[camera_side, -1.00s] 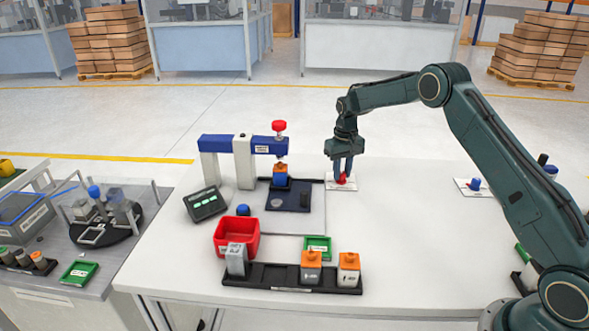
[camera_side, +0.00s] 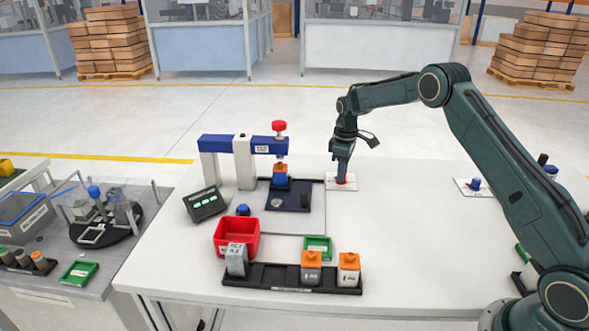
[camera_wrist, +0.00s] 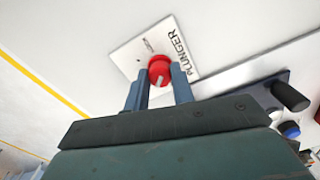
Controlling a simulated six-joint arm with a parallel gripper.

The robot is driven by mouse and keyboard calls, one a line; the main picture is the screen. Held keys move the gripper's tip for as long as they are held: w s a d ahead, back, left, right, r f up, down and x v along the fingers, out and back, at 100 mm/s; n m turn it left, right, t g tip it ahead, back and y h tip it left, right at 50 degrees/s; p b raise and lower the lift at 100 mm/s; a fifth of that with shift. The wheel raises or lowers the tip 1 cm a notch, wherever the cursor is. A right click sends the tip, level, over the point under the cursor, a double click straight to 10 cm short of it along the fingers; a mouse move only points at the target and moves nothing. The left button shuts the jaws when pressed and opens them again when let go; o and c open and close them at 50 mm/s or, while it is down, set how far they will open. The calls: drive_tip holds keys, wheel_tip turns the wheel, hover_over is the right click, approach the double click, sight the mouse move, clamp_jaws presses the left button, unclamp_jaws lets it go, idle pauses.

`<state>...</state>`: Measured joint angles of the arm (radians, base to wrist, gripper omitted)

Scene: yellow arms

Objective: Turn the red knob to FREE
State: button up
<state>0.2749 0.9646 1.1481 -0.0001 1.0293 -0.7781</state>
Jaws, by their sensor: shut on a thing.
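The red knob (camera_wrist: 159,70) sits on a white plate (camera_wrist: 128,57) marked PLUNGER in the wrist view. A white mark shows on the knob's face. A second word on the plate is too small to read surely. In the side view the fingers hide most of the knob.
A blue press (camera_side: 243,145) with a red top knob (camera_side: 279,126) stands left of my gripper. A red bin (camera_side: 222,240) and a black rack (camera_side: 285,280) with several blocks are in front. A blue knob on a plate (camera_side: 463,188) lies to the right. The table between is clear.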

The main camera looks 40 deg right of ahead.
drive_tip(key=shift+r, duration=0.1)
idle(0.4)
drive_tip(key=o, duration=1)
drive_tip(key=shift+r, duration=0.1)
wheel_tip(320, 180, up, 14)
drive_tip(key=shift+f, duration=0.25)
drive_tip(key=shift+r, duration=0.1)
